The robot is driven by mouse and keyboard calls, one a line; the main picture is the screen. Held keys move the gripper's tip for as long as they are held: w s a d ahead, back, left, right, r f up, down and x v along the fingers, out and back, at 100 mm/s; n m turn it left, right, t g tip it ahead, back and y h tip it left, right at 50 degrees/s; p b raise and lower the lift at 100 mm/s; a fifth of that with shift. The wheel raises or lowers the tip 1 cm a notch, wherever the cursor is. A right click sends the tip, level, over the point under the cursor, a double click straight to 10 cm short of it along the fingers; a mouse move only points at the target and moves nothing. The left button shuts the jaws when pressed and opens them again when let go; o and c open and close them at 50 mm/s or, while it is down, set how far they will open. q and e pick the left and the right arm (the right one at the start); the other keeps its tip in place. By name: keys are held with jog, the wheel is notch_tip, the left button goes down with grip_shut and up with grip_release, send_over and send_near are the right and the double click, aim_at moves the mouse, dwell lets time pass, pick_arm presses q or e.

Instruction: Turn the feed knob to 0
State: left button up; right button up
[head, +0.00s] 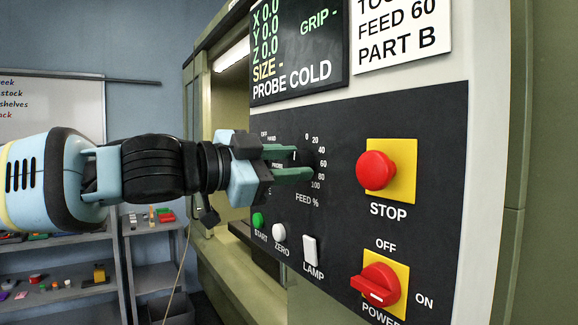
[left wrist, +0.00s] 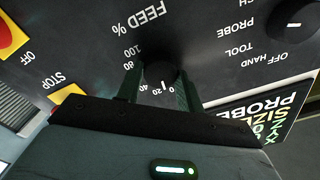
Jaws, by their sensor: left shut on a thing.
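The black feed knob (left wrist: 160,70) sits on the dark panel above the FEED % label, ringed by numbers from 0 to 100. My left gripper (left wrist: 160,84) has its two green fingers on either side of the knob, shut on it. A white pointer line on the knob shows in the left wrist view, near the 0 and between 0 and 20. In the head view my left gripper (head: 302,163) reaches the panel from the left, and its fingers mostly hide the knob. My right gripper is not in view.
A red STOP button (head: 376,170) and a red power knob (head: 376,285) sit right of the feed knob. Below are a white lamp switch (head: 310,249), a white ZERO button (head: 279,232) and a green START button (head: 258,220). The mode knob (left wrist: 291,25) is close by.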

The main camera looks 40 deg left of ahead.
pick_arm(q)
jog(key=shift+n, duration=0.6)
jog(key=o, duration=1)
